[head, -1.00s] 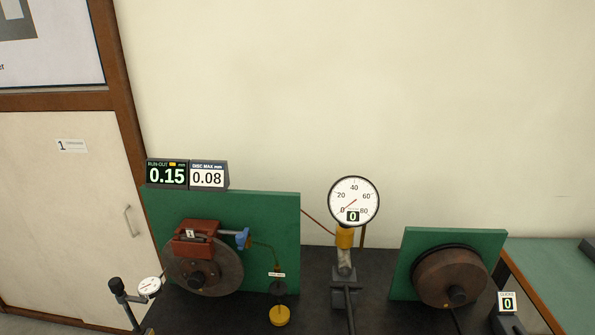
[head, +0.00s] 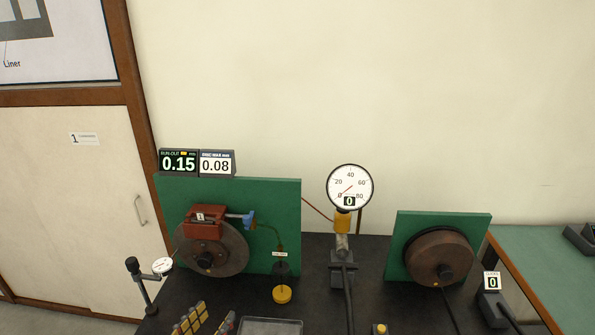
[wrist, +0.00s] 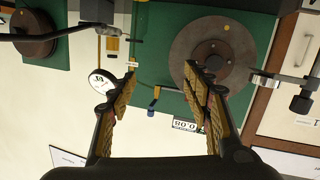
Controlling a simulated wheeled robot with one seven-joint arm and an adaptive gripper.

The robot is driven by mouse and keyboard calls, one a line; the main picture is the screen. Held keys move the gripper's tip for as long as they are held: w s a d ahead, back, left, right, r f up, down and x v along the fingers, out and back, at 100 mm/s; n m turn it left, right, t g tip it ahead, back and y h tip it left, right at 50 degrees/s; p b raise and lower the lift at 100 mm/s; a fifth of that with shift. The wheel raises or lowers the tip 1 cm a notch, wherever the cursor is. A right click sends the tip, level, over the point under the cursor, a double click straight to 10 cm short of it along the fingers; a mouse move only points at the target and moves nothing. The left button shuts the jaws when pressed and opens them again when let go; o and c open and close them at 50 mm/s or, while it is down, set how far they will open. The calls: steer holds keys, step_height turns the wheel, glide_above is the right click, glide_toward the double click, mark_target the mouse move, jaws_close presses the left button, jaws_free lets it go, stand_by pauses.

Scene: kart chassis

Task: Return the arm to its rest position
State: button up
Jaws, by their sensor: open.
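My gripper (wrist: 160,78) is open in the wrist view, with its two yellow-padded fingers well apart and nothing between them. In the head view the fingertips of my gripper (head: 208,316) rise at the bottom edge, in front of the brake disc (head: 212,248). The rest of my arm is out of view there. The wrist view looks upside down at the bench, and the disc (wrist: 222,50) shows behind the finger on the right. No contact between my gripper and anything else is visible.
On the dark bench stand a green disc board (head: 285,205), a pressure gauge (head: 349,187) reading 0, a drum (head: 438,258), a dial indicator (head: 162,266) at left and a grey tray (head: 270,327) near the front. A cabinet (head: 75,200) stands left; a green-topped table (head: 545,260) is at right.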

steer(key=w+d+r+g+h+p, duration=0.1)
steer(key=d+r+g, duration=0.25)
steer(key=d, duration=0.95)
steer(key=d+r+g+h+p, duration=0.15)
steer(key=d+g, duration=0.35)
steer(key=d, duration=0.7)
steer(key=s+d+r+y+p, duration=0.1)
steer(key=s+d+r+y, duration=0.2)
steer(key=s+d, duration=0.3)
steer(key=s+d+r+n+g+y+p, duration=0.1)
steer(key=s+d+r+y+p, duration=0.1)
steer(key=s+d+r+y, duration=0.2)
steer(key=s+d, duration=0.2)
steer(key=s, duration=0.2)
steer(key=shift+s+d+n+p, duration=0.25)
steer(key=shift+d+n+p, duration=0.05)
steer(key=shift+y, duration=0.25)
